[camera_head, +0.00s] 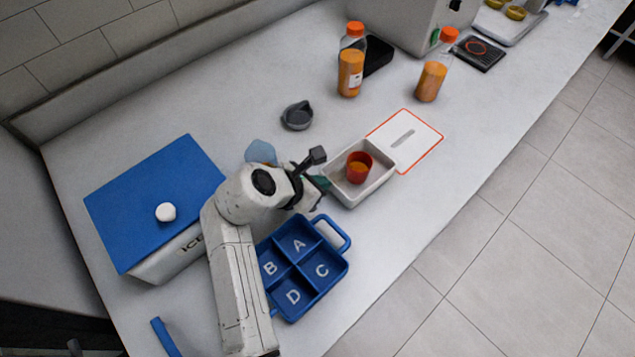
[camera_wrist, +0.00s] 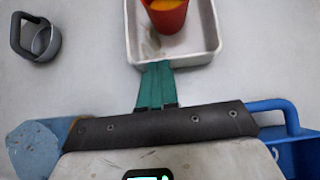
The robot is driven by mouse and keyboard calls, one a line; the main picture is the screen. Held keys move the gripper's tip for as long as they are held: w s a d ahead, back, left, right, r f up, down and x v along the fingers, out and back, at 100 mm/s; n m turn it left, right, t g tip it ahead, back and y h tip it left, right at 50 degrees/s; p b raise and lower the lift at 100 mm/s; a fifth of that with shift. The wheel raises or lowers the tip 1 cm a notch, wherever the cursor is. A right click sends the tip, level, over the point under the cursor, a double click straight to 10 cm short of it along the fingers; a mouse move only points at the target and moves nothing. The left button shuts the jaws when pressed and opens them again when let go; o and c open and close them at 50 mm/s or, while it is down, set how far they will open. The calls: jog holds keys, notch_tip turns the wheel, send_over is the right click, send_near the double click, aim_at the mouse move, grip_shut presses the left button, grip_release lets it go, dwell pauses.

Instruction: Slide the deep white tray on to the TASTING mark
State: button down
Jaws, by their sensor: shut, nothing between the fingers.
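The deep white tray (camera_head: 374,187) stands on the counter with a red cup (camera_head: 359,168) of orange juice in it. The red-outlined white mark (camera_head: 420,140) lies just beyond the tray, up and to the right; the tray's far side meets or slightly covers its near edge. My gripper (camera_head: 322,184) is shut and empty at the tray's near left wall. In the wrist view, the green fingers (camera_wrist: 156,68) point at the near wall of the tray (camera_wrist: 195,60) and seem to touch it. Part of that wall is hidden behind them.
A blue divided caddy (camera_head: 345,262) with lettered compartments stands close below my gripper. A grey cup-like piece (camera_head: 297,116) lies behind the tray. Juice bottles (camera_head: 350,62) (camera_head: 432,70) stand beyond the mark. The counter's front edge runs to the right of the tray.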

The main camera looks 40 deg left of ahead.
aim_at(375, 146)
jog(key=shift+w+d+r+p, duration=0.1)
jog(key=shift+w+r+p, duration=0.1)
jog(key=shift+w+p, duration=0.3)
jog(key=shift+w+d+r+p, duration=0.1)
jog(key=shift+w+r+p, duration=0.05)
jog(key=shift+w+p, duration=0.35)
jog(key=w+b, duration=0.1)
jog(key=w, duration=0.4)
jog(key=w+d+f, duration=0.1)
jog(key=w, duration=0.3)
jog(key=w+b, duration=0.1)
jog(key=w, duration=0.4)
jog(key=shift+w+d+f+b, duration=0.25)
jog(key=shift+w+b, duration=0.05)
jog(key=shift+w, duration=0.05)
jog(key=shift+w+r, duration=0.1)
jog(key=shift+w, duration=0.25)
jog(key=shift+s, duration=0.1)
jog(key=shift+s, duration=0.15)
jog(key=s+p, duration=0.1)
jog(key=s+r+p, duration=0.1)
jog(key=s, duration=0.1)
jog(key=s+r+p, duration=0.1)
jog(key=s, duration=0.1)
jog(key=shift+a+r, duration=0.1)
jog(key=shift+a, duration=0.1)
jog(key=v, duration=0.7)
jog(key=shift+s+a+r+p, duration=0.2)
jog(key=shift+s+r+p, duration=0.05)
jog(key=shift+s+p, duration=0.15)
